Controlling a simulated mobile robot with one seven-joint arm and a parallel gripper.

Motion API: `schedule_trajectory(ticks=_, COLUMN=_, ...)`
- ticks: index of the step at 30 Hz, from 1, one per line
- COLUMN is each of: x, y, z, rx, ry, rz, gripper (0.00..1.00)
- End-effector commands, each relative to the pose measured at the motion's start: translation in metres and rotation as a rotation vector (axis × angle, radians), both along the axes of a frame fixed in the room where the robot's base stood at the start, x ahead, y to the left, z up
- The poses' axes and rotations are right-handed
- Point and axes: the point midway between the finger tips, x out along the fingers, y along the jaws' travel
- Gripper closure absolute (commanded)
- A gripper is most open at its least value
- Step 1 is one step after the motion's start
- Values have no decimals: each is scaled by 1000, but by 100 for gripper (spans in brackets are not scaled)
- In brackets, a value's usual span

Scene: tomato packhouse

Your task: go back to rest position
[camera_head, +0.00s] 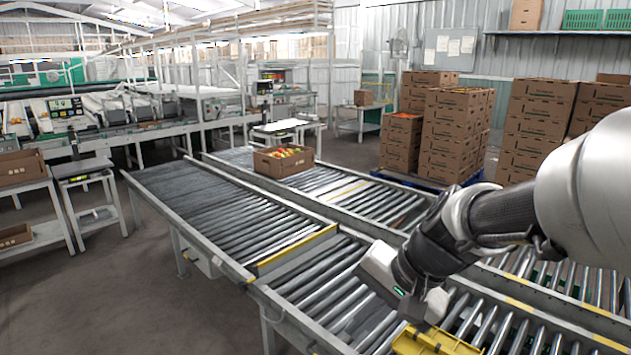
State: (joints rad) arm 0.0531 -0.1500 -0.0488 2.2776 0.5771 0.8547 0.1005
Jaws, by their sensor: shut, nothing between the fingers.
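My arm reaches in from the right edge. My gripper (408,298) is at its end, over the front roller conveyor (318,282), and its fingertips are hard to make out. It is shut and holds nothing. A yellow object (432,343) is just below and in front of it at the bottom edge, partly cut off. I cannot tell whether the two touch.
A cardboard box of tomatoes (284,162) sits on the rear conveyor (352,192). Stacked cartons (455,135) stand on a blue pallet behind. A small scale table (88,175) and a shelf rack (28,205) stand left. Bare floor lies at lower left.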

Motion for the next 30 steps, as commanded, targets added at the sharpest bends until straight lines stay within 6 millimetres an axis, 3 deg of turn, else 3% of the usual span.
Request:
schedule_trajectory(ticks=3, x=-40, y=-13, z=24, rx=-161, ry=-109, rz=146, gripper=100)
schedule_trajectory(ticks=6, x=-62, y=-26, z=33, rx=-275, ry=-170, rz=232, gripper=100)
schedule_trajectory(ticks=15, x=-107, y=-60, z=52, rx=-547, ry=-299, rz=389, gripper=100)
schedule_trajectory(ticks=17, x=-114, y=-67, z=55, rx=-599, ry=-322, rz=411, gripper=100)
schedule_trajectory(ticks=18, x=-114, y=-68, z=71, rx=-603, ry=-320, rz=415, gripper=100)
schedule_trajectory(ticks=26, x=-113, y=-67, z=131, rx=-597, ry=-316, rz=412, gripper=100)
schedule_trajectory(ticks=30, x=-113, y=-67, z=173, rx=-596, ry=-316, rz=412, gripper=100)
